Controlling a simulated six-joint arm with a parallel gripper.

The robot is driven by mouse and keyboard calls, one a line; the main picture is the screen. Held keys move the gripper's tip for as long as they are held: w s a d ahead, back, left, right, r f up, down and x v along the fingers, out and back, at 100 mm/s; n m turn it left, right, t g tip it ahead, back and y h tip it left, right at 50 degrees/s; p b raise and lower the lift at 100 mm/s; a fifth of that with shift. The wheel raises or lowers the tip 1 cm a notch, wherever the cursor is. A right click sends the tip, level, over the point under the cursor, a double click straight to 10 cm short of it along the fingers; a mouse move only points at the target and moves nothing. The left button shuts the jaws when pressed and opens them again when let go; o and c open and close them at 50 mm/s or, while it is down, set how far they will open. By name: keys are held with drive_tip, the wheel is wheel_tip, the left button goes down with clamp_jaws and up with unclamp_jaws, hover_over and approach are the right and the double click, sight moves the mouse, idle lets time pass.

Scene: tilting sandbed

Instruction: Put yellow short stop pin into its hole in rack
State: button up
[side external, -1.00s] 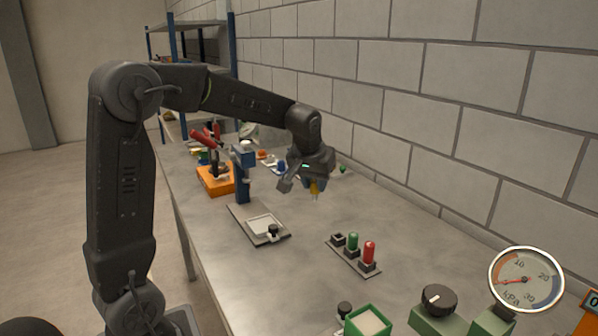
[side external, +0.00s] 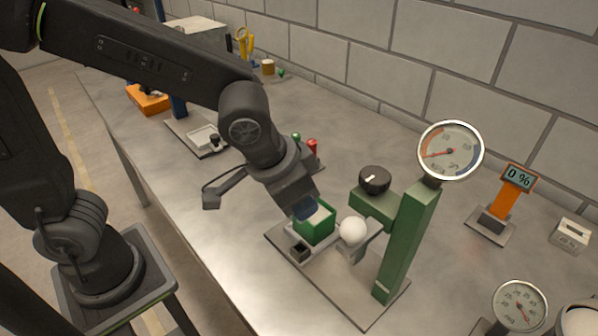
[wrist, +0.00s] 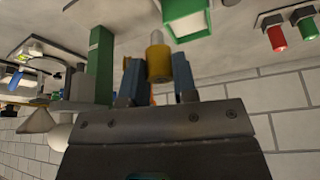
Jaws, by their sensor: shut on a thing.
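The yellow pin (wrist: 157,64) is held between the blue fingers of my gripper (wrist: 158,76) in the wrist view, its pale end pointing away from the gripper. In the side view my gripper (side external: 306,209) is at the green square box (side external: 318,229), and the pin is hidden there. The rack (wrist: 268,17) shows at the upper right of the wrist view with a red pin (wrist: 277,38) and a green pin (wrist: 307,27). In the side view my arm hides most of the rack, leaving the green pin (side external: 296,137) and red pin (side external: 312,148) visible beyond the gripper.
Beside my gripper stand a white ball (side external: 353,231), a black knob (side external: 375,180) and a green post (side external: 405,245) with a round gauge (side external: 450,150). An orange display stand (side external: 505,195) is to the right. Bare table (side external: 215,215) lies left of the green box.

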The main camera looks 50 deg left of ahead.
idle(0.3)
hover_over(305, 246)
drive_tip(key=s, duration=0.1)
drive_tip(key=shift+s+a+f, duration=0.1)
drive_tip(key=shift+f, duration=1.35)
drive_tip(key=shift+s+a+f, duration=0.1)
drive_tip(key=shift+f, duration=1.35)
drive_tip(key=shift+f, duration=1.7)
drive_tip(key=o, duration=1)
drive_tip(key=shift+r, duration=0.1)
drive_tip(key=v, duration=1.3)
drive_tip(key=shift+r, duration=0.35)
drive_tip(key=s+a+r+n, duration=0.1)
drive_tip(key=a, duration=0.5)
drive_tip(key=s+a+n+t+y, duration=0.1)
drive_tip(key=s+a+n, duration=0.1)
drive_tip(key=a, duration=0.5)
drive_tip(key=shift+s+r, duration=0.25)
drive_tip(key=shift+r, duration=0.1)
